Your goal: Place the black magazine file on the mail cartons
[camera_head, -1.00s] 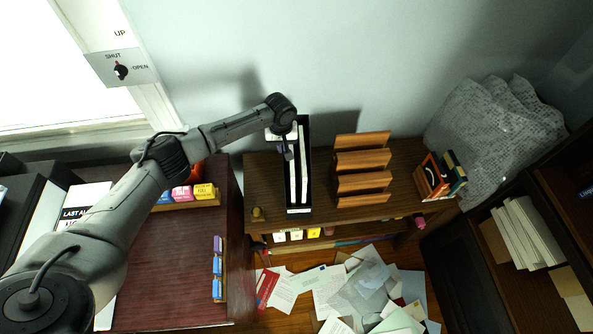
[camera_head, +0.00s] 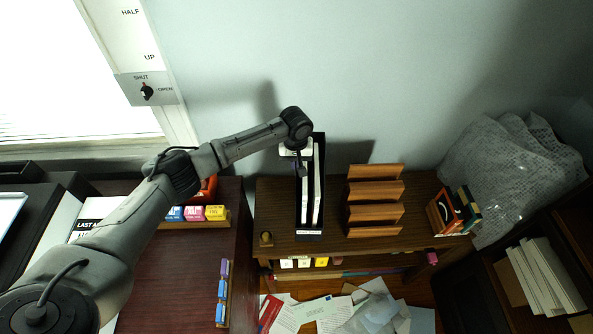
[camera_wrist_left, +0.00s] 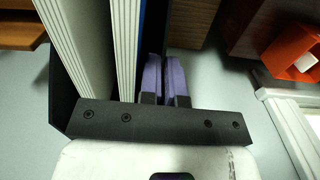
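The black magazine file (camera_head: 309,236) stands upright on the wooden shelf unit against the wall, with white papers inside and a white label on its front. My left gripper (camera_head: 299,168) reaches down at its left side. In the left wrist view, the purple fingers (camera_wrist_left: 165,80) are close together on the file's thin side wall, beside the white papers (camera_wrist_left: 125,45). The black wall shows between them, so the gripper looks shut on it. I cannot pick out the mail cartons in these views. My right gripper is not in view.
A wooden letter rack (camera_head: 375,203) stands close to the file's right, and a small brass object (camera_head: 266,239) to its left. A dark red desk (camera_head: 180,275) is on the left. Papers (camera_head: 320,310) lie on the floor. A grey wrapped bundle (camera_head: 500,170) leans at the right.

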